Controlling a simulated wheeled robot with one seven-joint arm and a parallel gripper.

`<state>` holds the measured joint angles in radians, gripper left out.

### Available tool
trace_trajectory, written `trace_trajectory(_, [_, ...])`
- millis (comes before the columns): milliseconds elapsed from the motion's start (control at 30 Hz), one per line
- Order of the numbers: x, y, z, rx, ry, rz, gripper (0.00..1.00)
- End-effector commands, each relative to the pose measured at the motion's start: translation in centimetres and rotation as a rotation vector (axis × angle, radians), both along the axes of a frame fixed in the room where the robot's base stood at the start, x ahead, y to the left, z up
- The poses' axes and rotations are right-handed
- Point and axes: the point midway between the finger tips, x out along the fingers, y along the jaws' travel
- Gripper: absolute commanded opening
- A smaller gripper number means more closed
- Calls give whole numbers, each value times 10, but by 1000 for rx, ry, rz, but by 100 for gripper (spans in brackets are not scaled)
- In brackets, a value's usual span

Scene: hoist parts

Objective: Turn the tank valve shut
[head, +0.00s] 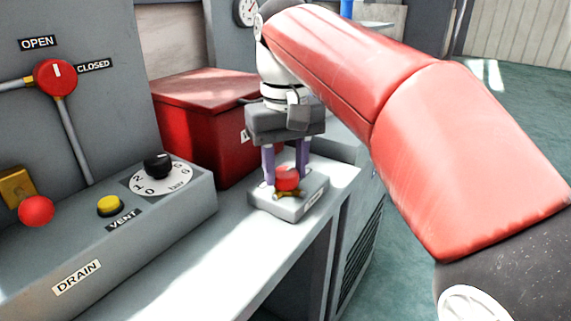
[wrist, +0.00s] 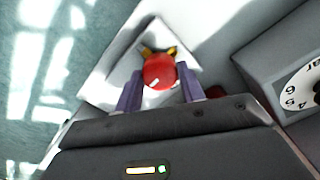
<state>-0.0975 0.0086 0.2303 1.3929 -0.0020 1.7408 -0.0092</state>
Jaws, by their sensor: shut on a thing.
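A round red knob (head: 287,180) with brass-yellow parts beneath it sits on a small pale block (head: 290,207) near the bench's edge. The block's label is too small to read. My gripper (head: 286,176) points down over the block, its two purple fingers shut on the knob, one on each side. In the wrist view the knob (wrist: 159,72) shows between the fingers (wrist: 158,88), with a small white mark on it. Another red round valve (head: 55,77) is on the wall panel, on grey pipes, between OPEN and CLOSED labels; its white pointer stands roughly upright.
A red box (head: 205,115) stands close behind my gripper. Open floor (head: 510,130) lies right.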

Motion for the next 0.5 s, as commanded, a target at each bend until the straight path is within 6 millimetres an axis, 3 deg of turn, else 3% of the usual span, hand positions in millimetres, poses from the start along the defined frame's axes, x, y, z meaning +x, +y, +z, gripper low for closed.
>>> trace_trajectory(500, [0, 0, 1, 1, -3, -34, 16])
